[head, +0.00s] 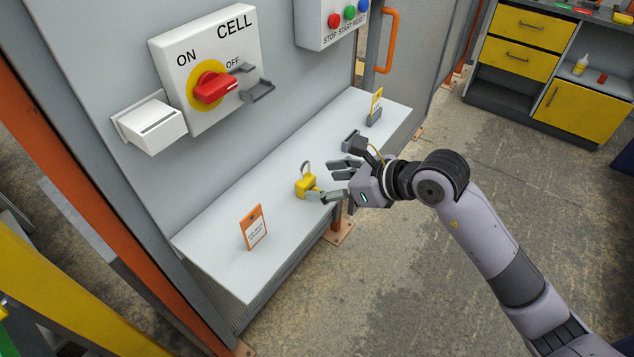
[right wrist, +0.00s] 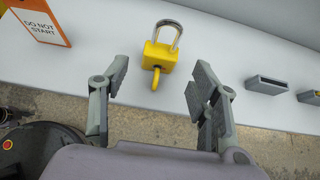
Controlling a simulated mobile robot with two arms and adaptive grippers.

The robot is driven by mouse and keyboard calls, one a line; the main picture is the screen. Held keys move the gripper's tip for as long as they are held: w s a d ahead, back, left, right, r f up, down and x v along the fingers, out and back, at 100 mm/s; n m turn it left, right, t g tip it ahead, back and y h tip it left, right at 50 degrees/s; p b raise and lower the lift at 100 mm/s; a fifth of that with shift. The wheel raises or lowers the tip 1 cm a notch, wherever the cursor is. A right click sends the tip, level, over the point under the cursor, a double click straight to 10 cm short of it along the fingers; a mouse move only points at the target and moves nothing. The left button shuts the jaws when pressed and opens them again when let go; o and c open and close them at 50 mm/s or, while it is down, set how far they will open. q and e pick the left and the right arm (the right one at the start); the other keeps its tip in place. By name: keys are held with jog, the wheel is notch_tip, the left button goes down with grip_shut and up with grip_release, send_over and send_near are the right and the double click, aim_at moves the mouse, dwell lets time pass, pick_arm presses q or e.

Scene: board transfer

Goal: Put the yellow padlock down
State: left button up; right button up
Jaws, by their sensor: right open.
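The yellow padlock (head: 304,184) with a grey shackle stands on the light grey shelf (head: 215,222). It also shows in the right wrist view (right wrist: 160,54), with its shackle up and a yellow key-like piece at its lower end. My right gripper (head: 334,183) is open beside the padlock, on its right in the head view. In the right wrist view the two fingers (right wrist: 155,82) are spread wide, with the padlock beyond and between them, and a gap on both sides. My left gripper is not in view.
An orange and white tag (head: 254,228) stands on the shelf to the left. A small grey holder (head: 374,116) with a yellow card and another grey block (head: 351,139) stand to the right. Above is a red rotary switch (head: 214,88). Bare shelf lies between the tag and padlock.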

jog(key=v, duration=0.8)
jog(key=shift+b, duration=0.4)
jog(key=shift+d+r, duration=0.1)
